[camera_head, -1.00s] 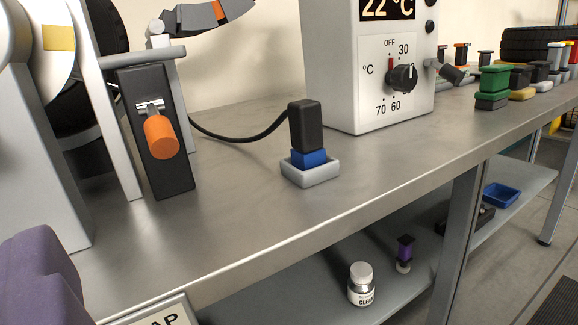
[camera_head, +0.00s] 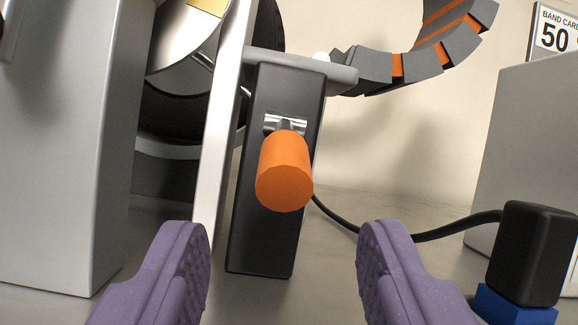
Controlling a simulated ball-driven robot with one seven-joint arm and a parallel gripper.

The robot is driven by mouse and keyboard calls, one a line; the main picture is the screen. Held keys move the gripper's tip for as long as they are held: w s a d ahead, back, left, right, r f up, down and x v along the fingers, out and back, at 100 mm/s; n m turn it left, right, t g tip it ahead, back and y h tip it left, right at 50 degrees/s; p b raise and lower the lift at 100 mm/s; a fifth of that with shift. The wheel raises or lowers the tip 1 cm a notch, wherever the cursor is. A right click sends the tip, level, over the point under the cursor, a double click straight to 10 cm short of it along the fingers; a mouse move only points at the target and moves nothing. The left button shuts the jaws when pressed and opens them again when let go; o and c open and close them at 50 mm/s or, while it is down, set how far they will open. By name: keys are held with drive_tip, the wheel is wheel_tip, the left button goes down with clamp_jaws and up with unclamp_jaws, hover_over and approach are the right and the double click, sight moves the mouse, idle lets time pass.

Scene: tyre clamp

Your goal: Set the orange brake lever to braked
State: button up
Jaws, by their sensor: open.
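The orange brake lever (camera_head: 284,175) is a thick orange cylinder on a short metal stem. It sticks out toward me from a slot near the top of a black upright housing (camera_head: 268,240). My gripper (camera_head: 282,255) is open, with one purple finger at lower left and one at lower right. The lever's end shows between the fingers but above their tips, and nothing is between the jaws. I see no contact with the lever. The lever's angle is hard to judge because it points toward the camera.
A grey machine body (camera_head: 65,150) with a tyre behind it stands left. A grey bar (camera_head: 300,68) crosses the housing's top. A segmented grey and orange arc (camera_head: 430,55) hangs upper right. A black block (camera_head: 533,250) with a cable sits on a blue base at lower right.

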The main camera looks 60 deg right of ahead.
sight(284, 212)
drive_tip(key=shift+b+x, duration=0.3)
drive_tip(key=shift+x, duration=1.55)
clamp_jaws()
